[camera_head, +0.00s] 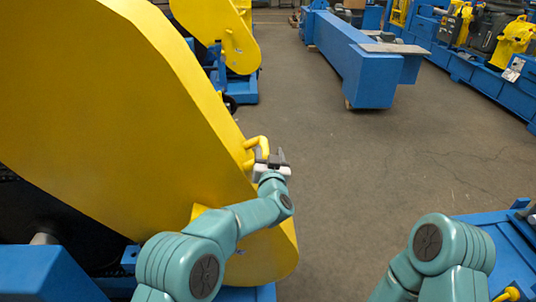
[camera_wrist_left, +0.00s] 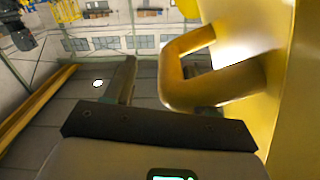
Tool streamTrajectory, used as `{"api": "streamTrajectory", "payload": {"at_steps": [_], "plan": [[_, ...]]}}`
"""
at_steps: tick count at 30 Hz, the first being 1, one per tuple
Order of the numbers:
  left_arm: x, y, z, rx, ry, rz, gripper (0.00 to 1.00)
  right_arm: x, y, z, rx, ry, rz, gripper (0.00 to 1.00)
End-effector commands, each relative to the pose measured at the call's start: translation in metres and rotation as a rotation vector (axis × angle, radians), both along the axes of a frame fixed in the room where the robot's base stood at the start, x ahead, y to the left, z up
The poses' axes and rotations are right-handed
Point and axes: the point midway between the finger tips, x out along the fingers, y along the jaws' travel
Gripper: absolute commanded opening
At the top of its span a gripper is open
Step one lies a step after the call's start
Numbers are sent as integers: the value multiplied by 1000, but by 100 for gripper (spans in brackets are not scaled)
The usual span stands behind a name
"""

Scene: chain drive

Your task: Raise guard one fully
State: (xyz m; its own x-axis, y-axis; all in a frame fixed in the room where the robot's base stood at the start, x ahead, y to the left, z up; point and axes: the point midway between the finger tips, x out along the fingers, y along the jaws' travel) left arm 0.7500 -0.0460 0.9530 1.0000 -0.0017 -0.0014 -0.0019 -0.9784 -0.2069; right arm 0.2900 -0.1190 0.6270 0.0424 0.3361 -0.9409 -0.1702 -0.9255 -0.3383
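A large yellow guard (camera_head: 110,100) fills the left of the head view, its rounded lower end over a blue base. A yellow loop handle (camera_head: 257,143) stands out from its right edge; it also shows close up in the left wrist view (camera_wrist_left: 190,95). My left gripper (camera_head: 272,158) is at this handle. In the left wrist view its left finger stands left of the handle bar with a gap, and a dark part, seemingly the other finger, shows through the loop. The gripper looks open around the bar. My right arm shows at lower right; its gripper is out of view.
A second yellow guard (camera_head: 232,40) stands behind on a blue machine. A long blue beam (camera_head: 365,70) lies at the back, and more blue and yellow machines line the right. A blue frame (camera_head: 505,240) is at lower right. The grey floor (camera_head: 370,150) between is clear.

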Motion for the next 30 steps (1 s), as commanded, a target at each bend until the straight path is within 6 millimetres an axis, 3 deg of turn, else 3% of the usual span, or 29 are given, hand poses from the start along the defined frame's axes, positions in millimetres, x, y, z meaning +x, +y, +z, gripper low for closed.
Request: {"api": "streamTrajectory", "payload": {"at_steps": [17, 23, 30], "plan": [[-5, 1, 0, -1, 0, 2, 55, 0, 0, -2, 0, 0, -1, 66], [-35, 1, 0, -1, 0, 2, 55, 0, 0, -7, 0, 0, -1, 66], [-90, 1, 0, -1, -1, 0, 55, 0, 0, -15, 0, 0, 0, 66]]}}
